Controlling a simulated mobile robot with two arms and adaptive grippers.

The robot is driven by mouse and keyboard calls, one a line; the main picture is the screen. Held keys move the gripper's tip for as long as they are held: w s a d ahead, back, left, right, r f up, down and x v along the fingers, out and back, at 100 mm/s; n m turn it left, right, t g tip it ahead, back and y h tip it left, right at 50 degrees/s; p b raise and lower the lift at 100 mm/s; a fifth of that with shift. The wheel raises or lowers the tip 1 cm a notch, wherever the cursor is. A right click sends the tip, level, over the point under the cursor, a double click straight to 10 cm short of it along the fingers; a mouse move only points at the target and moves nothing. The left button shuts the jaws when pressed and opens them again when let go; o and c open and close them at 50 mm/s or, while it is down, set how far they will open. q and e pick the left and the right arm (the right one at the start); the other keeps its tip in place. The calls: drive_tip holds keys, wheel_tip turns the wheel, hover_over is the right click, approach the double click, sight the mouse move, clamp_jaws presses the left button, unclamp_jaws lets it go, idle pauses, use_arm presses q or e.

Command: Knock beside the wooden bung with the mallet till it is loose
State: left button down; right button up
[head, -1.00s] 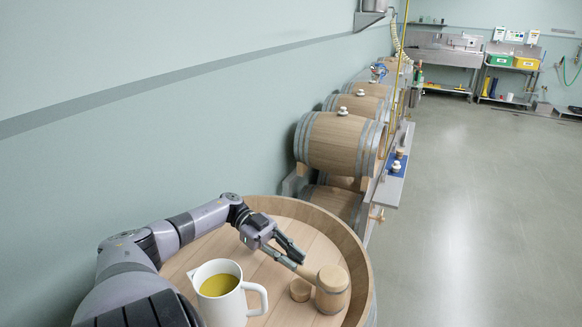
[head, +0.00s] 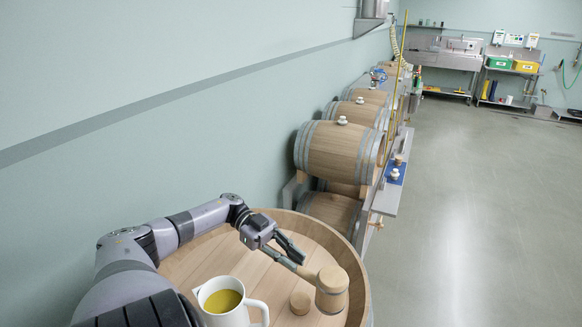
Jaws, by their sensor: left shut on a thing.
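My left gripper (head: 290,252) is shut on the handle of a wooden mallet (head: 332,290). The mallet's head is over the near right part of an upright barrel top (head: 232,258). A short round wooden bung (head: 300,303) is on the barrel top, just left of the mallet head. The head stands taller than the bung. I cannot tell whether the mallet touches the wood, or how deep the bung sits. My right gripper is not in view.
A white jug (head: 223,312) of yellow liquid stands on the barrel top, left of the bung. Lying barrels (head: 335,150) line the wall behind, beside a narrow shelf (head: 388,195). Open floor (head: 470,230) lies to the right.

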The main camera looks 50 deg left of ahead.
use_arm(q)
drive_tip(key=shift+r, duration=0.15)
wheel_tip(320, 180, down, 6)
drive_tip(key=b, duration=0.5)
drive_tip(key=shift+r, duration=0.15)
drive_tip(key=shift+r+p, duration=0.3)
drive_tip(key=shift+p, duration=0.05)
wheel_tip(320, 180, up, 6)
drive_tip(key=p, duration=0.5)
drive_tip(key=shift+p, duration=0.3)
drive_tip(key=shift+w+f, duration=0.1)
drive_tip(key=shift+f, duration=0.05)
